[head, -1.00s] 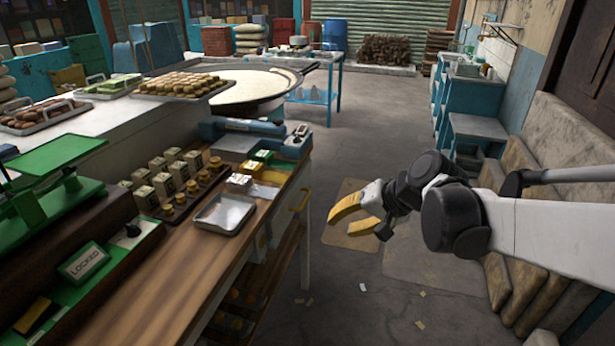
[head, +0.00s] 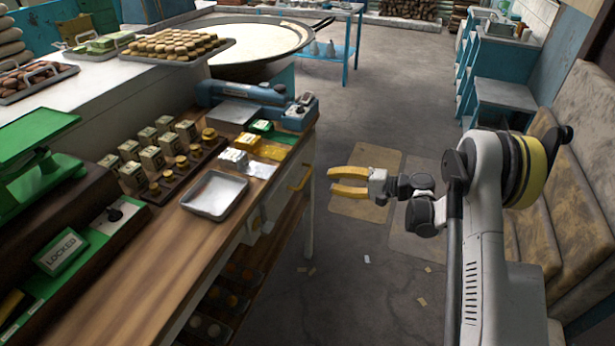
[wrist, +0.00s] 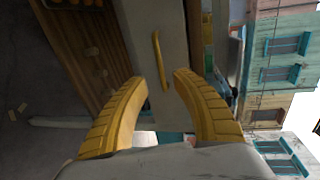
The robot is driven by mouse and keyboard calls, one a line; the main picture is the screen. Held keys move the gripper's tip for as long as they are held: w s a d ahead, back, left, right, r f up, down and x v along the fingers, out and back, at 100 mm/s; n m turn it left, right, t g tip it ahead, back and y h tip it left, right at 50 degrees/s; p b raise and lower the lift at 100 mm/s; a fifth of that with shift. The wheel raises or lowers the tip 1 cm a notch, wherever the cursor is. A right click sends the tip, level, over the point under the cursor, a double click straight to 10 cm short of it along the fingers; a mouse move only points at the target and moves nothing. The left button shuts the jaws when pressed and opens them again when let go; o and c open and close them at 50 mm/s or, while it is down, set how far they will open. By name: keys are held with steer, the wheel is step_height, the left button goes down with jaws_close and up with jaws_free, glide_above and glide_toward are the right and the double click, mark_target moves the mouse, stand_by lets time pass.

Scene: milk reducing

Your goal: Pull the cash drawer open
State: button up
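The cash drawer front (wrist: 176,30) is pale grey and carries a yellow bar handle (wrist: 160,62). In the head view the handle (head: 301,179) sits on the side of the wooden counter, under its top near the far end. The drawer appears flush with the counter. My gripper (head: 331,182) is open and empty, to the right of the handle and apart from it, its yellow fingers pointing left towards it. In the wrist view the handle lies ahead, between the lines of the two fingertips (wrist: 162,78).
A metal tray (head: 214,194), stamp blocks (head: 150,158) and a green box marked LOCKED (head: 60,252) are on the counter top (head: 150,265). A large round pan (head: 262,38) stands behind.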

mark_target(305, 178)
steer(key=b+x, duration=0.3)
steer(key=x, duration=0.6)
steer(key=shift+a, duration=0.3)
jaws_close()
